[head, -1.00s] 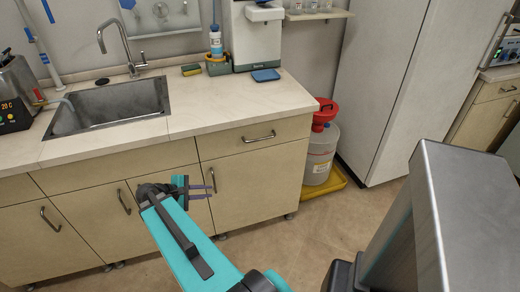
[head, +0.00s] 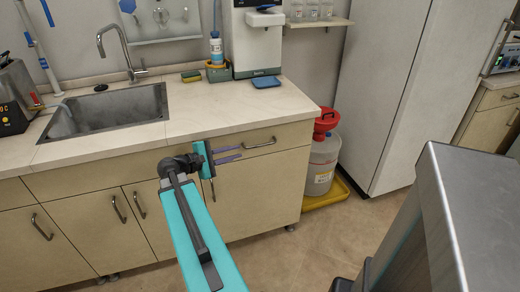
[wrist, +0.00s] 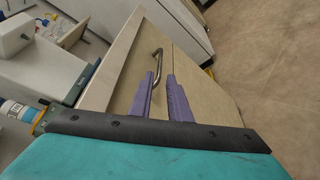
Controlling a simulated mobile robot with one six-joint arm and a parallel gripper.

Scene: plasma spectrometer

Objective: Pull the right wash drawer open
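The right wash drawer (head: 290,137) is the wooden front under the right end of the counter; it looks shut. Its curved metal handle (head: 259,144) lies just to the right of my gripper (head: 241,152) in the head view. In the wrist view, the handle (wrist: 157,62) stands ahead of my gripper (wrist: 160,76), nearly in line with the gap between the purple fingers. The fingers are apart with nothing between them. I cannot tell for sure whether a fingertip touches the handle. My arm hides the left part of the drawer front.
The sink (head: 105,110) is at the left of the counter (head: 215,113). A red-topped waste container (head: 322,160) stands in a yellow tray (head: 338,190) right of the cabinet. A white tall cabinet (head: 395,90) stands behind it. The floor before the drawer is clear.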

